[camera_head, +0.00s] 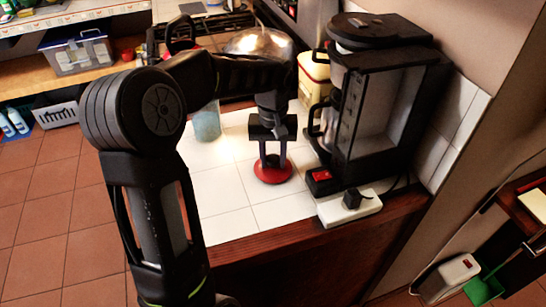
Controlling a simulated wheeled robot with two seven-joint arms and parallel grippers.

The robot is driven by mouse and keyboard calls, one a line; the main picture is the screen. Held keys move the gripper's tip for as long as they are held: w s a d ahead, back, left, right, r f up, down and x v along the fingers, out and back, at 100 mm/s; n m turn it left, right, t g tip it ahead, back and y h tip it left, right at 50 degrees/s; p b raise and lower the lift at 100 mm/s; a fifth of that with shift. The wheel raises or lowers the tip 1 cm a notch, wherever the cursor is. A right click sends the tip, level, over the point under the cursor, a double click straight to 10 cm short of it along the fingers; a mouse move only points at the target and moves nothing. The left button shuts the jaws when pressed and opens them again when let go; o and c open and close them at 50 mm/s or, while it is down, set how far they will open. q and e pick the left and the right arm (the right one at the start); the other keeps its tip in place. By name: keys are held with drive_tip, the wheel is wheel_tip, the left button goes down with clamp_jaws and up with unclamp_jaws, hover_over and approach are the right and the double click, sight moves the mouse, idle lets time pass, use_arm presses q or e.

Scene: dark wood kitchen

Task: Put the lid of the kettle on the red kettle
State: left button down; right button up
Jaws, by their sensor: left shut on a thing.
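The red kettle lid (272,173) is a small red disc low over the white tiled counter, in front of the coffee machine. My left gripper (273,160) points down and is shut on the top of the lid. I cannot tell whether the lid touches the tiles. A black loop handle (181,27) and a bit of red show behind my left arm at the back of the counter. They may belong to the red kettle, but my arm hides most of it. My right gripper is not in view.
A black coffee machine (400,85) stands close right of the gripper. A bluish glass (207,122) and a cream canister (314,78) stand farther back. The front left tiles (228,222) are clear.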

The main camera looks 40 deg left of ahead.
sight(274, 158)
use_arm(q)
drive_tip(key=shift+f, duration=0.1)
drive_tip(key=c, duration=1)
unclamp_jaws()
wheel_tip(274, 158, up, 8)
drive_tip(key=shift+w+r, duration=0.1)
drive_tip(key=shift+r, duration=0.15)
wheel_tip(274, 158, up, 4)
drive_tip(key=shift+f+p, duration=0.1)
drive_tip(key=shift+p, duration=0.8)
drive_tip(key=shift+o, duration=0.2)
